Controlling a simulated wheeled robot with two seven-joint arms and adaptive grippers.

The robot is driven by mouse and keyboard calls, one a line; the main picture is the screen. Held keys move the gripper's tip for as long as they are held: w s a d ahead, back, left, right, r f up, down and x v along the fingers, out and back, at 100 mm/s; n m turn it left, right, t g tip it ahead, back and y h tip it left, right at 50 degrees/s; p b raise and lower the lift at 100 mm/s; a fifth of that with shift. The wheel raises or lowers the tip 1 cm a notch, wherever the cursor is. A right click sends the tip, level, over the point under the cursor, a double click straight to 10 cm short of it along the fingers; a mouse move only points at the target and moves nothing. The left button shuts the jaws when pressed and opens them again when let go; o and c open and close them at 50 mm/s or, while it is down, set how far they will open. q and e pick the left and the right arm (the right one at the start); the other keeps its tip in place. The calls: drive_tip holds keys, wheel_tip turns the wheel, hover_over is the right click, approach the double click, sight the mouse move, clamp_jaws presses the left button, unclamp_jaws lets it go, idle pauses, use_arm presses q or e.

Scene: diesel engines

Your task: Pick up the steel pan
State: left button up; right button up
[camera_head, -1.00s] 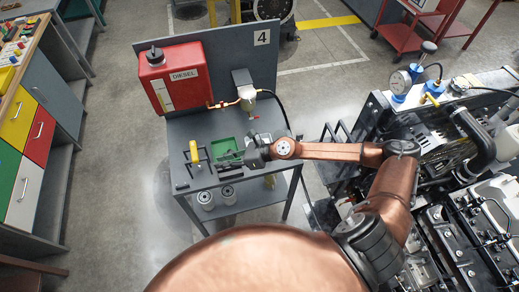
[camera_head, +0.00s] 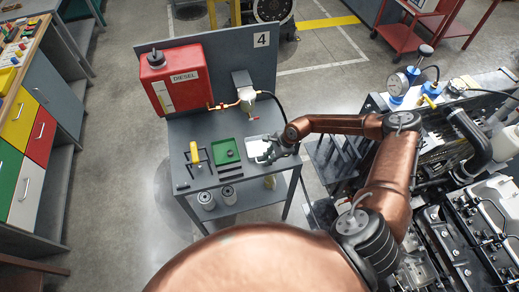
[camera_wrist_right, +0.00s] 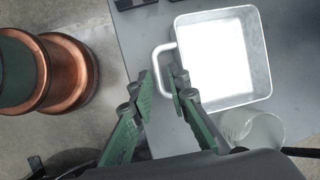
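The steel pan (camera_head: 257,146) is a small, square, shallow metal pan near the right edge of the grey bench top. In the right wrist view the pan (camera_wrist_right: 261,60) has a bright inside and a loop handle (camera_wrist_right: 156,60) on its left side. My right gripper (camera_head: 268,153) is over the pan's handle side. In the wrist view the two green-padded fingers (camera_wrist_right: 163,76) are apart, with the handle's outer bar showing between their tips. Whether either finger touches the handle cannot be told. My left gripper is not in view.
A green tray (camera_head: 218,158) and a yellow-handled tool (camera_head: 195,152) are left of the pan. A red diesel tank (camera_head: 176,98) stands behind. A clear jar-like object (camera_wrist_right: 262,128) is beside the pan in the wrist view. The engine (camera_head: 455,215) stands on the right.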

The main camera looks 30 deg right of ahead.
drive_tip(key=shift+a+f, duration=0.1)
drive_tip(key=shift+f, duration=0.3)
drive_tip(key=shift+c, duration=0.3)
clamp_jaws()
